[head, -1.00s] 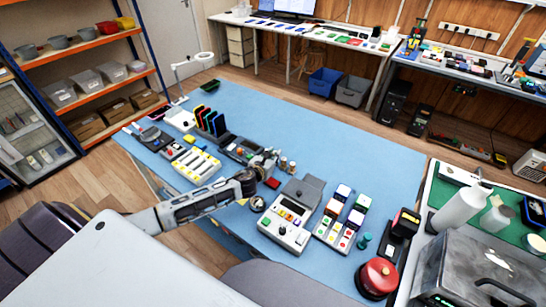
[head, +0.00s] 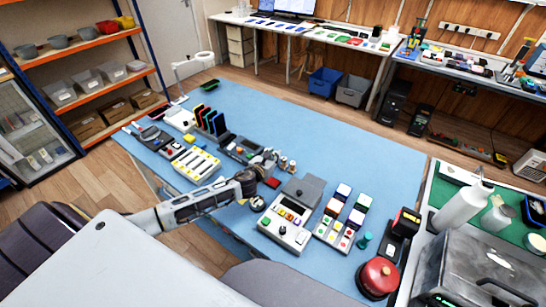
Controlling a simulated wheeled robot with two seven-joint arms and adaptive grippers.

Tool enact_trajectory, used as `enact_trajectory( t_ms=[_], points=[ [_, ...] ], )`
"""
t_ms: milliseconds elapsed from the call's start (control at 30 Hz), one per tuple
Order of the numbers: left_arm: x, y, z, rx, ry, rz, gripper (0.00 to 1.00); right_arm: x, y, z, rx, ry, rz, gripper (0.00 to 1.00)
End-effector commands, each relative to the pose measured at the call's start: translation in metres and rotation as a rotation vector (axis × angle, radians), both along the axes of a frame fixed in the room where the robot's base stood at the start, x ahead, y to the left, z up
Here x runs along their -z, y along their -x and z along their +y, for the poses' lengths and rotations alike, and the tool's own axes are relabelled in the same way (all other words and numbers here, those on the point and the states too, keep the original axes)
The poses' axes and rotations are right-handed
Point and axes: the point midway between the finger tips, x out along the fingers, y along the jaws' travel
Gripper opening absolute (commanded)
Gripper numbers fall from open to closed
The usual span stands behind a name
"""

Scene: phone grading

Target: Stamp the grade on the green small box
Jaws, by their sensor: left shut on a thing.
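My left gripper (head: 264,167) reaches in from the left over the blue table, beside the grey device. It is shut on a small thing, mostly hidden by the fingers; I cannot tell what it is. Small upright stamp-like pieces (head: 288,165) stand just beyond it. A dark red pad (head: 272,182) lies beside it. Small boxes with pale and coloured tops (head: 343,190) stand in a group right of the device. I cannot tell for sure which is the green small box. A teal-green knobbed piece (head: 364,240) stands right of them. My right gripper is not in view.
The grey device with a display and buttons (head: 288,220) stands at the table's middle front. A red round button (head: 378,277) is at front right. Phones in a rack (head: 210,120) and a yellow-marked tray (head: 195,165) stand left. The blue table (head: 330,135) is clear behind.

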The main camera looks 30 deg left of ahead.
Motion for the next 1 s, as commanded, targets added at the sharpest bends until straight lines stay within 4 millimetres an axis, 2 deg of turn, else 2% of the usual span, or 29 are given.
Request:
enact_trajectory(
  t_ms=[533, 567, 733, 1000],
  points=[
    [0.007, 0.000, 0.000, 0.000, -0.001, -0.001, 0.06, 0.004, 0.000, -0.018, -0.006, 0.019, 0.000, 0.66],
    [0.007, 0.000, 0.000, 0.000, -0.001, -0.001, 0.24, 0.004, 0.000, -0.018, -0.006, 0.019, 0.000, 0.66],
    [0.006, 0.000, 0.000, 0.000, 0.000, 0.000, 0.46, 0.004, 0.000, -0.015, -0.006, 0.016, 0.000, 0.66],
    [0.006, 0.000, 0.000, 0.000, 0.000, 0.000, 0.46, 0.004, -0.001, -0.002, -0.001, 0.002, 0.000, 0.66]
  ],
)
